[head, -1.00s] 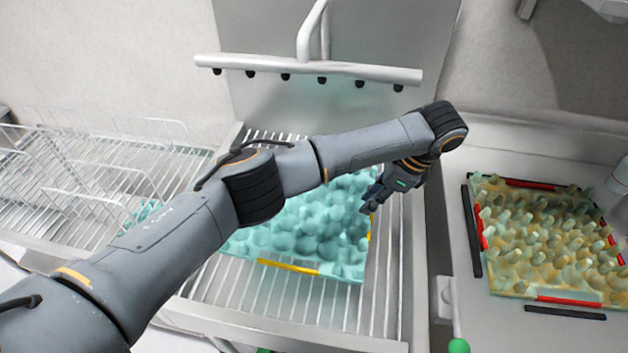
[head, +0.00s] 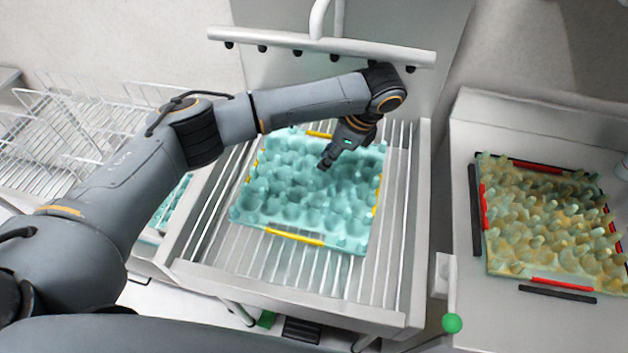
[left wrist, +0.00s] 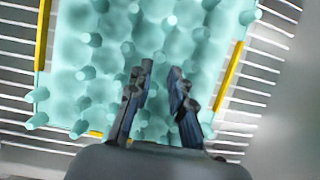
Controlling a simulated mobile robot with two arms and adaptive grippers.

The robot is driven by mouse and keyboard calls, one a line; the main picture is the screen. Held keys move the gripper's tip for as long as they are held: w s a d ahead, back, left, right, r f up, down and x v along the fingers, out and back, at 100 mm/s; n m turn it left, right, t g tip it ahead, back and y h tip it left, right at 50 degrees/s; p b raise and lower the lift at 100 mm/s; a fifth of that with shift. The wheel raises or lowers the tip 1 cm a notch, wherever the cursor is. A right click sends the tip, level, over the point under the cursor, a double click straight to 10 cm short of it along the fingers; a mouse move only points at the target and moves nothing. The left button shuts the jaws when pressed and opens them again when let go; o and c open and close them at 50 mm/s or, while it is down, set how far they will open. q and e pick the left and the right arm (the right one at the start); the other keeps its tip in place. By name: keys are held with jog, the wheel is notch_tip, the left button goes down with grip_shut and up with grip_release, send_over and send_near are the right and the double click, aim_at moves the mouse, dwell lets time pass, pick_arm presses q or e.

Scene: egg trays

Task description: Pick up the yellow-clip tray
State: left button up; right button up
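The yellow-clip tray (head: 290,235) is a teal egg tray with yellow clips on its edges. It lies flat on a rack of metal bars in the middle of the head view. It fills much of the left wrist view (left wrist: 65,75), with yellow clips at left, right and bottom. My left gripper (head: 325,163) is over the tray's upper middle. In the left wrist view its two fingers (left wrist: 160,80) are apart with nothing held between them, above the tray's bumps. I cannot tell the exact height. My right gripper is not in view.
A tan tray with red clips (head: 560,283) lies on the counter at the right. A spray bar (head: 320,47) with nozzles runs above the rack (head: 400,215). Wire baskets (head: 60,150) stand at the left. A lever with a green knob (head: 452,322) stands at the rack's right.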

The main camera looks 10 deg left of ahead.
aim_at(316, 165)
pick_arm(q)
jog(key=x, duration=0.2)
jog(key=p+x, duration=0.1)
jog(key=x, duration=0.2)
jog(key=shift+a, duration=0.35)
jog(key=shift+c, duration=0.4)
grip_shut()
jog(key=shift+r, duration=0.1)
